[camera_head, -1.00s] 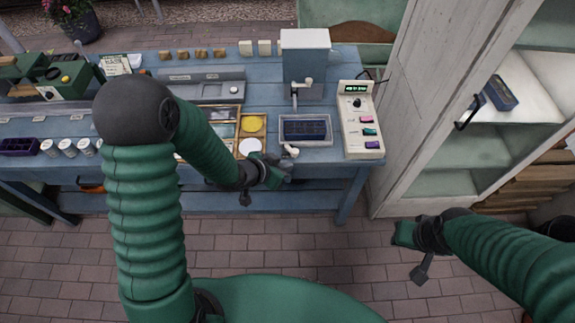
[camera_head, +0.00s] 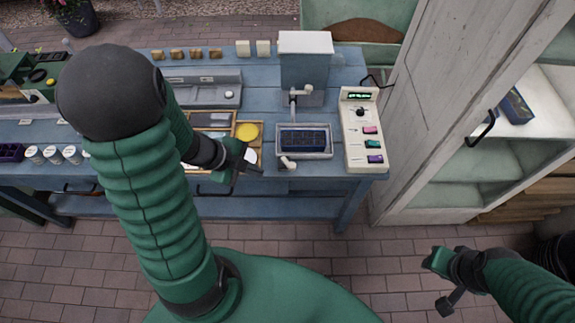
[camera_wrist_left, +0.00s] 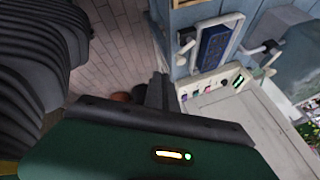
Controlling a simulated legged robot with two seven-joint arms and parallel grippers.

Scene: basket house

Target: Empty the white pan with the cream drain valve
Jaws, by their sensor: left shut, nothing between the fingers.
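The white pan (camera_head: 329,142) sits on the blue bench below a tap, with a dark blue gridded tray (camera_head: 304,139) in it. I cannot tell whether there is liquid in it. Its cream drain valve (camera_head: 288,162) sticks out at the front left corner.
A control box (camera_head: 363,145) with coloured switches stands right of the pan. A tap (camera_head: 299,91) on a grey-blue tank (camera_head: 305,65) is behind it. Left are a yellow disc (camera_head: 247,131) and white jars (camera_head: 53,154). A cabinet (camera_head: 425,110) stands at right.

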